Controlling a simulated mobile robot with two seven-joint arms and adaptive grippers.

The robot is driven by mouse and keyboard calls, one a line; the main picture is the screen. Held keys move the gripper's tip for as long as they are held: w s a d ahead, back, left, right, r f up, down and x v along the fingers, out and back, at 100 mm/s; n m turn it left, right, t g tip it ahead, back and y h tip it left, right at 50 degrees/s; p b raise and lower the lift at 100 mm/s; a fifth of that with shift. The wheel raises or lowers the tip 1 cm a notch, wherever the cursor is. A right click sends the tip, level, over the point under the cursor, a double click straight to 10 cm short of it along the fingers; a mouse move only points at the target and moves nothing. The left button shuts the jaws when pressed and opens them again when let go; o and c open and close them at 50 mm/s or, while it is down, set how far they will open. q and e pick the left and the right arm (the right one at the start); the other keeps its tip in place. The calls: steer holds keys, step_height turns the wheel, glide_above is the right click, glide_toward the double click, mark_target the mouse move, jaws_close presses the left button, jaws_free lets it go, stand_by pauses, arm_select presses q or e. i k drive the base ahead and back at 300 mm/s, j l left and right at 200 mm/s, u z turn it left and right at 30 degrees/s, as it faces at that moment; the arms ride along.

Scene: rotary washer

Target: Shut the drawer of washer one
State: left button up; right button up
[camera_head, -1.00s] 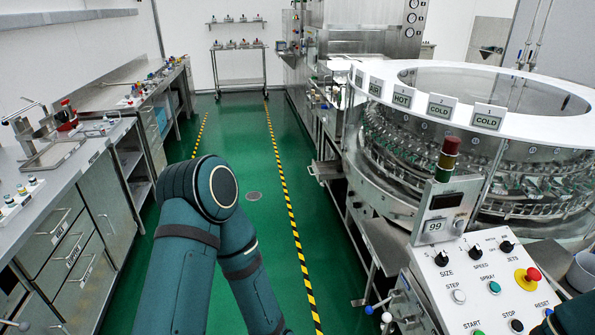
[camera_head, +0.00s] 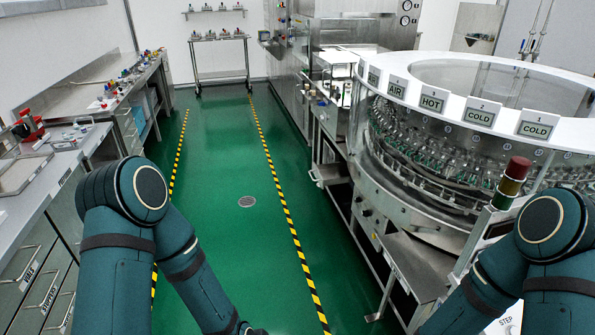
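A large round rotary washer (camera_head: 398,215) with a white ring top and glassware inside stands on the right. Its ring carries signs such as AIR, HOT and COLD. A small metal tray or shelf (camera_head: 326,174) juts out at the left of the washer; I cannot tell whether it is a drawer. No drawer marked as washer one's can be made out. My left arm crosses the lower left and my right arm the lower right, in front of the washer's control panel. Both grippers are outside the picture.
A green floor aisle (camera_head: 225,245) with yellow-black stripes runs clear ahead, with a round drain (camera_head: 247,202). A bench (camera_head: 35,215) with labelled drawers lines the left. A wheeled rack (camera_head: 220,62) stands at the back. A red-topped signal light (camera_head: 511,183) rises beside my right arm.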

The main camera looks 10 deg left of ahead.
mark_target(326, 174)
steer(key=i+l+u, duration=0.1)
steer(key=i, duration=0.4)
steer(key=i+l+u, duration=0.15)
steer(key=i+l, duration=0.15)
steer(key=i, duration=0.15)
steer(key=i+j, duration=0.2)
steer(key=i, duration=0.25)
steer(key=i+j, duration=0.2)
steer(key=i, duration=0.25)
steer(key=i+j, duration=0.25)
steer(key=i, duration=0.25)
steer(key=i+j, duration=0.2)
steer(key=i, duration=0.25)
steer(key=i+j+z, duration=0.1)
steer(key=z, duration=0.25)
steer(key=i+j+z, duration=0.15)
steer(key=z, duration=0.15)
steer(key=i+j+z, duration=0.15)
steer(key=z, duration=0.95)
steer(key=i+j, duration=0.05)
